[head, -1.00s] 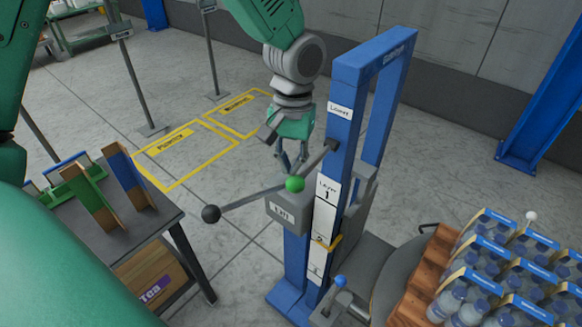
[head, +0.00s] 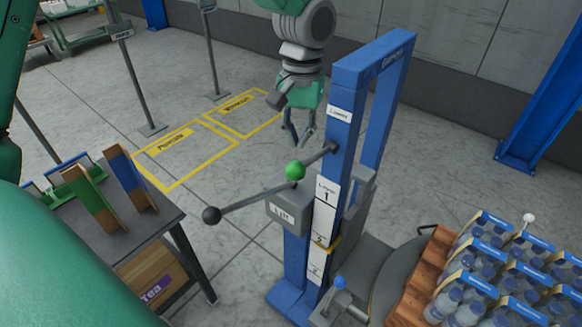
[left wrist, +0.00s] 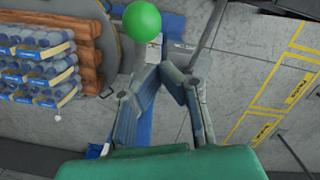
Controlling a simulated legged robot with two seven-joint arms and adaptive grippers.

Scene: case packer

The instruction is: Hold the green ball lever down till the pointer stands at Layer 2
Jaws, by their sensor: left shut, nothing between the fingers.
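The green ball (head: 295,170) of the lever stands in front of the blue post (head: 340,150), above the grey box (head: 289,212) marked "Lift". My left gripper (head: 298,143) is shut and empty, just above and behind the green ball, apart from it. In the left wrist view the green ball (left wrist: 142,20) lies beyond the fingertips. The scale (head: 325,195) on the post has plates with Layer 1 at the top. The yellow pointer (head: 335,243) is at the lower edge of the plate marked 2. My right gripper is not in view.
A black ball lever (head: 211,215) sticks out left of the box. A blue ball knob (head: 340,282) is low on the post. Bottle packs (head: 500,270) stand on a wooden pallet (head: 432,270) at right. A dark table (head: 150,220) is at left.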

